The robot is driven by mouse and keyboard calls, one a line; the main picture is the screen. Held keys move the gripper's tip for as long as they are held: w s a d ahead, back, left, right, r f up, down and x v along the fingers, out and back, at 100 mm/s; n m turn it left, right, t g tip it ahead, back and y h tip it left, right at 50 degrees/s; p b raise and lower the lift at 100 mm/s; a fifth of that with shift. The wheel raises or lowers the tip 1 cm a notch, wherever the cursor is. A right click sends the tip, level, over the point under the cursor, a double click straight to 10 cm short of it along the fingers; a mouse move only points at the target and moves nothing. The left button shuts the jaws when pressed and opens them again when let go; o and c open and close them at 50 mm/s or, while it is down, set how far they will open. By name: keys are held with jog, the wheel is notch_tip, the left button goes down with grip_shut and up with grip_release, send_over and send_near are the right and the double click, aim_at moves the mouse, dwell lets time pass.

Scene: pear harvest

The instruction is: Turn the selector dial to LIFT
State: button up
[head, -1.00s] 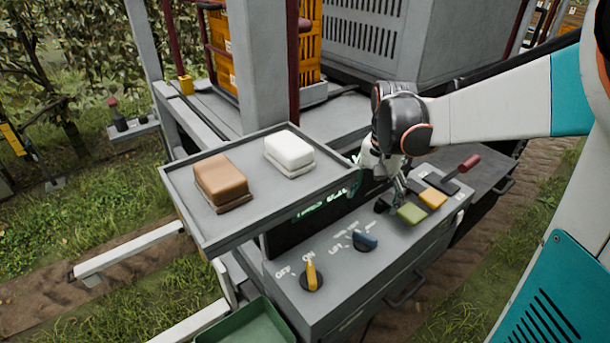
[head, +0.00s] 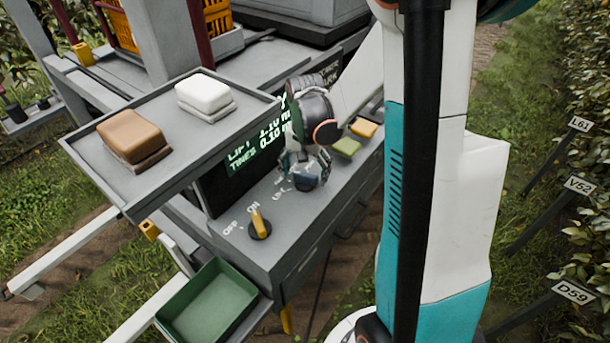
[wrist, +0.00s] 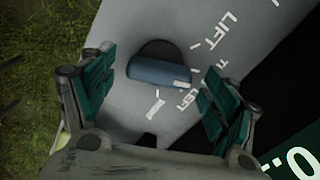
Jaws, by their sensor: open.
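The selector dial (wrist: 157,72) is a blue bar-shaped knob on a dark round base, seen in the wrist view. A white mark at its right end points toward a middle label, partly hidden by a finger. The LIFT label (wrist: 217,32) is on the grey panel above and to the right of the knob. My gripper (wrist: 155,88) is open, one finger pad on each side of the knob, with visible gaps. In the head view, my gripper (head: 304,172) is over the dial and mostly hides it. Whether it touches the panel I cannot tell.
A lit display (head: 250,150) stands behind. A grey tray (head: 105,170) with two blocks overhangs the panel's left. A green bin (head: 210,305) is below.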

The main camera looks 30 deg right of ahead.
jog(key=shift+f, duration=0.4)
jog(key=shift+c, duration=0.2)
jog(key=c, duration=1)
jog(key=shift+n, duration=0.3)
jog(key=n+b, duration=0.1)
jog(key=n, duration=0.2)
jog(key=shift+b, duration=0.3)
jog(key=shift+n+b, duration=0.45)
jog(key=shift+n, duration=1.65)
